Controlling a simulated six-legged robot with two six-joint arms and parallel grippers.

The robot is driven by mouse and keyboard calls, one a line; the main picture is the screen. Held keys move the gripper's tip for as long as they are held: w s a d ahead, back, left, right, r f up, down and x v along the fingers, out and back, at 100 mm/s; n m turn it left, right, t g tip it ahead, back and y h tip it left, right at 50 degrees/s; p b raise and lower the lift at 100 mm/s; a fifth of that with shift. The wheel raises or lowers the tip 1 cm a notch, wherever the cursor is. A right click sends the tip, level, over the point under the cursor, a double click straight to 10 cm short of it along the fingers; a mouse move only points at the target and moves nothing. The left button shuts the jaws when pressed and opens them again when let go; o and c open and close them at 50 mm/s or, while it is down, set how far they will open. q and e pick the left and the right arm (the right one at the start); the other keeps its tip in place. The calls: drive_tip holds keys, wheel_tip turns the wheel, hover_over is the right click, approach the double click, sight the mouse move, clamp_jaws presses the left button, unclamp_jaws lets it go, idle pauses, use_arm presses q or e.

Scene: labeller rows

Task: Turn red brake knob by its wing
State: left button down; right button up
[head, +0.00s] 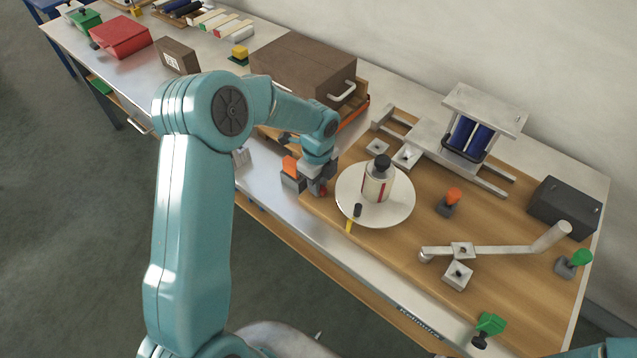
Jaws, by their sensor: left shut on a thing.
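The red brake knob (323,191) shows only as a small red patch at the fingertips, beside the left edge of the white round turntable (400,208). My left gripper (319,187) reaches down onto it from above and is shut on it. The fingers hide most of the knob and its wing, so I cannot tell which way the wing points. My right gripper is not in view.
A bottle (377,182) with a black cap stands on the turntable. A long metal arm (500,250) and green knobs (580,257) are farther right. A brown case (300,65) stands behind my left arm.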

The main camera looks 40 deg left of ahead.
use_arm(q)
drive_tip(key=m+p, duration=0.2)
drive_tip(key=m, duration=0.2)
drive_tip(key=shift+f+m, duration=0.1)
drive_tip(key=shift+m, duration=0.9)
drive_tip(key=m+p, duration=0.2)
drive_tip(key=shift+s+m, duration=0.1)
drive_tip(key=shift+m, duration=0.2)
drive_tip(key=shift+m+p, duration=0.7)
drive_tip(key=shift+m, duration=1)
